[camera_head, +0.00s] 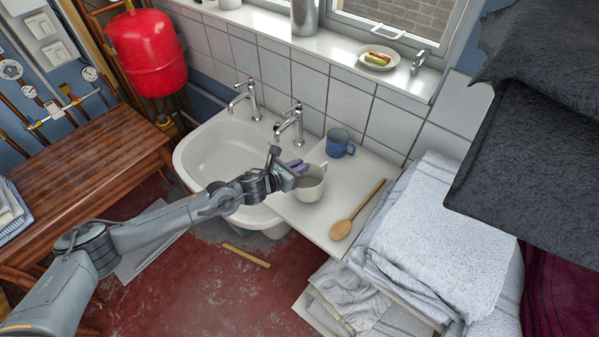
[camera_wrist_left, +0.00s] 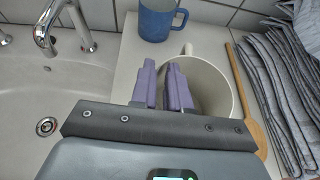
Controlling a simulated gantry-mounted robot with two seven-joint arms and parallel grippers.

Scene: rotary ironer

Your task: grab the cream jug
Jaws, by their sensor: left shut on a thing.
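The cream jug (camera_head: 312,187) is by the left edge of the white counter beside the sink, and its handle points to the back. It also shows in the left wrist view (camera_wrist_left: 222,88), open at the top. My left gripper (camera_head: 298,168) is at the jug's left side. Its purple fingers (camera_wrist_left: 164,84) are shut on the jug's rim and wall, one outside and one over the inside. The rim between the fingers is mostly hidden. I cannot tell if the jug's base touches the counter. My right gripper is in neither view.
A blue mug (camera_head: 339,143) stands just behind the jug. A wooden spoon (camera_head: 356,212) lies to its right, with folded grey towels (camera_head: 420,225) beyond. The sink (camera_head: 215,150) and its taps (camera_head: 292,125) are to the left.

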